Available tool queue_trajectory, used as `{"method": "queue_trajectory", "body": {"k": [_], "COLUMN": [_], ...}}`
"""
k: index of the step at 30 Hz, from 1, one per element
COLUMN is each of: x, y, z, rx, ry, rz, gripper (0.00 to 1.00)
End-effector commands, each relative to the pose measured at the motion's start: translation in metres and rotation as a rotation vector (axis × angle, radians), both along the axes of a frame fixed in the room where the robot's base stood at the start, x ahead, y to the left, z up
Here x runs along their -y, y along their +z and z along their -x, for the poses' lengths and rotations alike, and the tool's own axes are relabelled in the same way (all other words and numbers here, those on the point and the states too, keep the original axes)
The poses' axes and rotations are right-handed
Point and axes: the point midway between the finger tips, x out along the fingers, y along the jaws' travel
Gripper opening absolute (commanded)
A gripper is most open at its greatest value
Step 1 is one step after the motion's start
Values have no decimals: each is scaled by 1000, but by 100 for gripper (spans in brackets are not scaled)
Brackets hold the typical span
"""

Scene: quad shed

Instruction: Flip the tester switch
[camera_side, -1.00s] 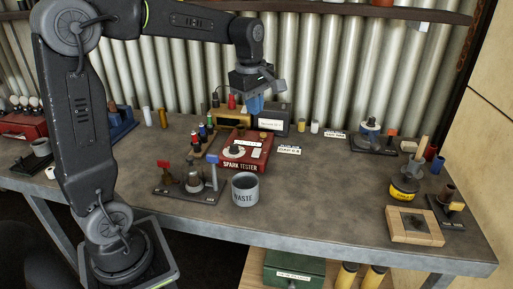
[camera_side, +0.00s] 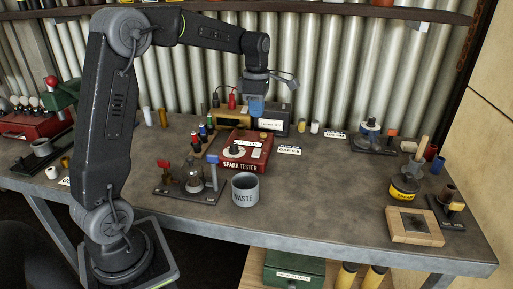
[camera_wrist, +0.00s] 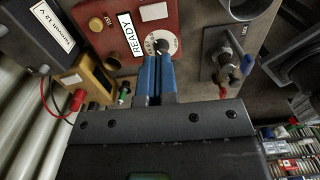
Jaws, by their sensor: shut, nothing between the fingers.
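The red spark tester (camera_side: 238,160) sits on the bench behind the waste cup. Its top carries a white round dial with a dark knob (camera_side: 234,150), which also shows in the wrist view (camera_wrist: 162,46). A "READY" label (camera_wrist: 131,37) and a brass round part (camera_wrist: 95,24) are on the tester's top. My gripper (camera_side: 256,112) hangs over the tester's rear part in the side view. In the wrist view its blue fingers (camera_wrist: 156,62) are together and empty, with their tips appearing just beside the knob. I cannot tell whether they touch it.
The grey waste cup (camera_side: 245,190) stands in front of the tester. A stand with red and blue parts (camera_side: 190,185) is at its left front. A dark box labelled as a 12 V unit (camera_side: 275,117) and a yellow-brown box (camera_wrist: 92,78) stand behind. The bench's right middle is clear.

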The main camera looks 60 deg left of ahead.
Motion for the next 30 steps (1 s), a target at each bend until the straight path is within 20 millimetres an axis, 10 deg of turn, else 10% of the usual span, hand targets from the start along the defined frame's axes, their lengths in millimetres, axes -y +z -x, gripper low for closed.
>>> {"method": "queue_trajectory", "body": {"k": [18,30], "x": [1,1], "y": [-114,-127], "z": [1,1], "rx": [-4,0], "ry": [-1,-1], "rz": [2,0], "gripper": [0,0]}}
